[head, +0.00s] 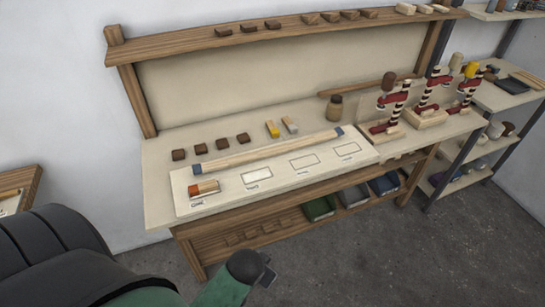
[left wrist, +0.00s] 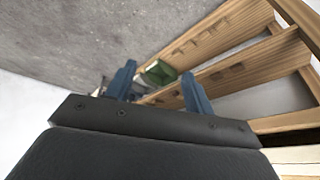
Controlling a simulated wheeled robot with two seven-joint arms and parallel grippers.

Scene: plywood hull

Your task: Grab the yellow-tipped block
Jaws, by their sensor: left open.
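The yellow-tipped block (head: 272,128) lies on the light workbench top, behind the long blue-ended bar, its yellow end toward the back wall. A similar grey-tipped block (head: 290,125) lies just to its right. In the head view my left arm reaches in at the bottom, with its gripper (head: 268,273) low in front of the bench, well apart from the block. In the left wrist view my left gripper (left wrist: 158,88) shows two blue fingers spread apart with nothing between them. The yellow-tipped block does not show there. My right gripper is in neither view.
The workbench (head: 158,160) carries a white board (head: 220,206) with outlined slots and a red-ended block (head: 204,188) in the leftmost. Several dark blocks (head: 200,148) lie at the back left. Red-and-striped stands (head: 385,110) are at the right. A lower shelf holds bins (head: 320,208).

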